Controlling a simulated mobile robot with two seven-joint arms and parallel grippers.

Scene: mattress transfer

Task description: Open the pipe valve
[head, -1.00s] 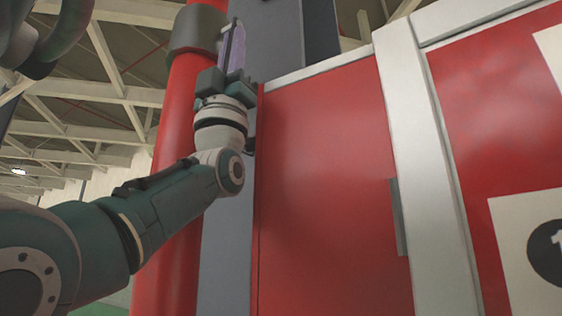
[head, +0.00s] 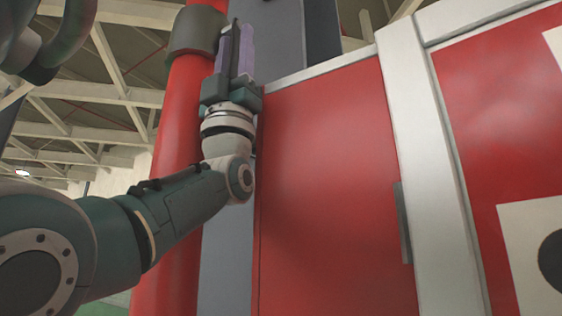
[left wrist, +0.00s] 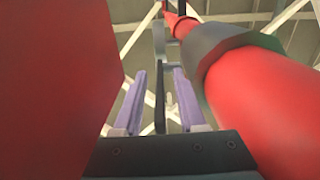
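My left gripper (head: 238,35) points upward beside a thick red pipe (head: 184,130), next to its grey collar (head: 197,30). Its two purple fingers are apart in the left wrist view (left wrist: 158,100). A thin dark upright bar (left wrist: 160,95) stands between the fingers there, with a gap on both sides. I cannot tell for sure whether this bar is the valve's handle. The red pipe with its dark collar (left wrist: 228,48) is to the right of the fingers in the left wrist view. No valve wheel is clearly visible. My right gripper is not in view.
A red panel (head: 330,190) with a pale frame (head: 430,170) stands close to the right of my left gripper. A grey post (head: 280,40) rises behind the fingers. Roof beams (head: 100,95) show in the background at left.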

